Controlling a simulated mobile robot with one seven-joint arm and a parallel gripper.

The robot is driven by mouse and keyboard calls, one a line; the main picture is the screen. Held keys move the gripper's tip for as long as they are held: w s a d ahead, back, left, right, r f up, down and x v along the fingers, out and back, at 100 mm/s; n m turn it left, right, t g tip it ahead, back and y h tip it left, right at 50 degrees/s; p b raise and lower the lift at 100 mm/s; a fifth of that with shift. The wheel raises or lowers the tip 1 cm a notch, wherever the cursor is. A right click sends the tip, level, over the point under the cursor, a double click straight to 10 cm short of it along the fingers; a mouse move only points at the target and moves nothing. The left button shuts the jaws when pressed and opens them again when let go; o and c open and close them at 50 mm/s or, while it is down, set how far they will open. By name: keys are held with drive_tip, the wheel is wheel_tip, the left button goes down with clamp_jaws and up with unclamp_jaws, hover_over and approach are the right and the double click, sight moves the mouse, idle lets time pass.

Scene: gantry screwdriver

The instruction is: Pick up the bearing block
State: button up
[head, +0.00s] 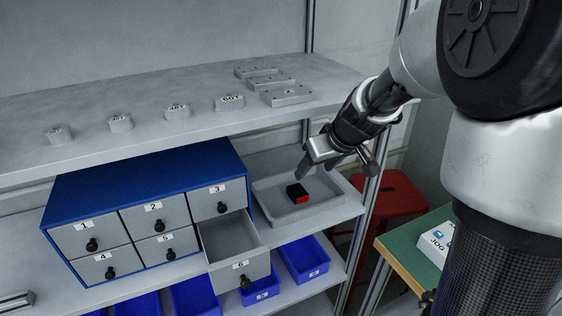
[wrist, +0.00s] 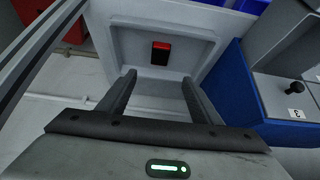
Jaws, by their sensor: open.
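A small block, black with a red face, which I take for the bearing block (head: 297,193), lies in a shallow grey tray (head: 325,214) to the right of the blue drawer cabinet. In the wrist view the block (wrist: 160,53) shows inside the tray (wrist: 128,38), beyond the fingertips and roughly centred between them. My gripper (head: 334,170) is above the tray, open and empty, and apart from the block. In the wrist view its two fingers (wrist: 159,78) stand wide apart with nothing between them.
The blue cabinet (head: 146,170) has drawer 6 (head: 240,272) pulled out, left of the tray. A shelf (head: 180,125) with several grey pieces runs above. A post (head: 362,215) and a red stool (head: 390,190) stand right. Blue bins (head: 304,258) sit below.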

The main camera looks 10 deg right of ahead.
sight(297, 190)
drive_tip(key=b+x, duration=0.1)
drive_tip(key=x, duration=1.4)
drive_tip(key=shift+w+f+b, duration=0.1)
drive_tip(key=shift+f+b, duration=0.2)
drive_tip(key=shift+b, duration=0.05)
drive_tip(key=c, duration=1.3)
drive_tip(key=shift+o, duration=0.2)
drive_tip(key=shift+r, duration=0.15)
